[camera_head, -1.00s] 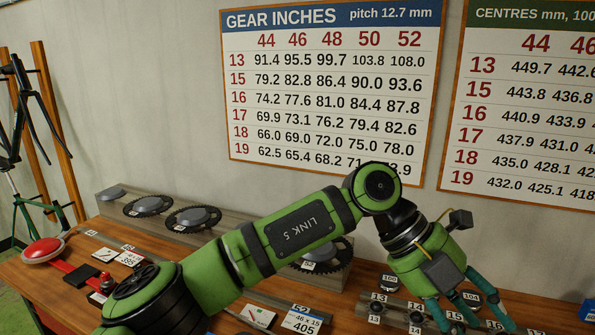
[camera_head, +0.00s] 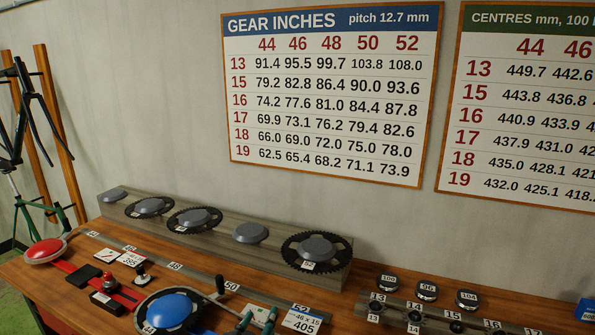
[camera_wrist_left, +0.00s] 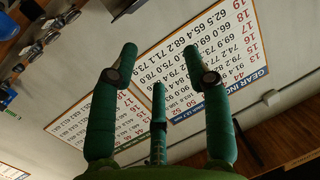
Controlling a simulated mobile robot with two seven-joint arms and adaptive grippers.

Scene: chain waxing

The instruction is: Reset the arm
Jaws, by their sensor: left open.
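My left gripper shows in the left wrist view (camera_wrist_left: 160,62) with its three teal fingers spread apart and nothing between them. Beyond the fingers, that view shows the wall chart upside down. In the head view, only what look like teal fingertips of my left gripper (camera_head: 257,322) show at the bottom edge, near a small card and to the right of the blue disc (camera_head: 169,308). The rest of my left arm is out of the head view. My right gripper is in neither view.
The wooden bench holds a grey rail with dark chainrings (camera_head: 318,251) at the back. A red disc (camera_head: 45,251) is at the left. Gear charts (camera_head: 330,100) hang on the wall. Space above the bench is clear.

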